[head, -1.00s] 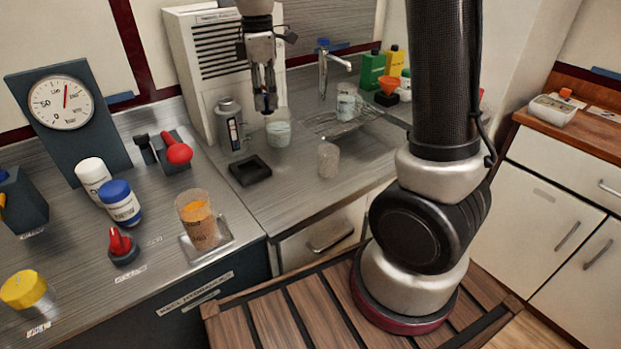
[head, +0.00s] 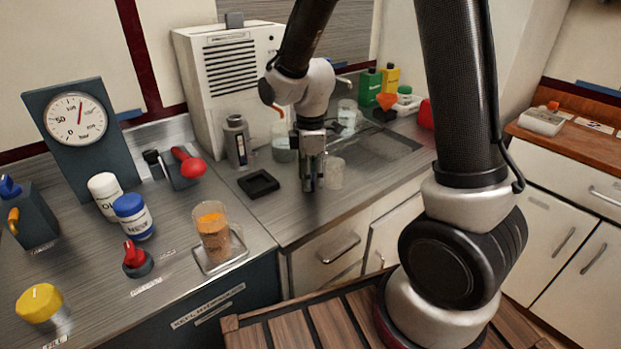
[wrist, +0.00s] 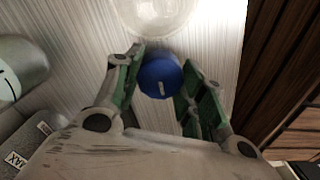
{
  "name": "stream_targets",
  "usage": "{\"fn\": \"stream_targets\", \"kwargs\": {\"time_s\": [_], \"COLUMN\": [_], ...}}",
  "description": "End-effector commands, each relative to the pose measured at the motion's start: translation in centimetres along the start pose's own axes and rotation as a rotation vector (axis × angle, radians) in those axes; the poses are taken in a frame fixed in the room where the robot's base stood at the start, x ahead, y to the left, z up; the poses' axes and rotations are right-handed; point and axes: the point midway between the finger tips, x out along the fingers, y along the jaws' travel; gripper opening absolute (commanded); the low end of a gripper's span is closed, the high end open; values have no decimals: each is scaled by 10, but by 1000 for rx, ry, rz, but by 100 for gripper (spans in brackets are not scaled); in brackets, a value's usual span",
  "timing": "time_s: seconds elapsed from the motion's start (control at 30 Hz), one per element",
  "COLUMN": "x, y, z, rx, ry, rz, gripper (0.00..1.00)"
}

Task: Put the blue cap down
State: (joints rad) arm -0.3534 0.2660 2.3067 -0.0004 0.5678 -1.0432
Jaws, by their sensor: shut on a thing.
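The blue cap (wrist: 160,76) is between the green-padded fingers of my gripper (wrist: 160,82) in the wrist view, and the gripper is shut on it. In the head view my gripper (head: 312,186) points down, low over the front part of the metal bench (head: 290,215). The cap is hidden there behind the fingers. I cannot tell whether the cap touches the bench.
A clear beaker (head: 334,173) stands close beside the gripper; it also shows in the wrist view (wrist: 155,10). A black square tray (head: 258,184) lies to the left. A grey flask (head: 237,141) and another beaker (head: 283,150) stand behind. Bare bench lies in front.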

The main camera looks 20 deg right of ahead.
Motion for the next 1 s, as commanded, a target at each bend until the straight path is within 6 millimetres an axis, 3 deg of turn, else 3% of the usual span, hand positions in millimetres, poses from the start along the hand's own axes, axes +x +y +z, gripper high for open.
{"fn": "stream_targets", "kwargs": {"time_s": [0.1, 0.43, 0.47, 0.57, 0.87, 1.0], "x": [9, 11, 12, 11, 11, 2], "y": [0, 0, 0, 0, 0, 1], "z": [0, 0, 0, 0, 0, 0], "rx": [0, 0, 0, 0, 0, 0], "ry": [-1, 0, 1, 1, 1, 2], "rz": [-1, 0, 1, 1, 1, 3], "gripper": [19, 19, 42, 60, 62, 62]}}
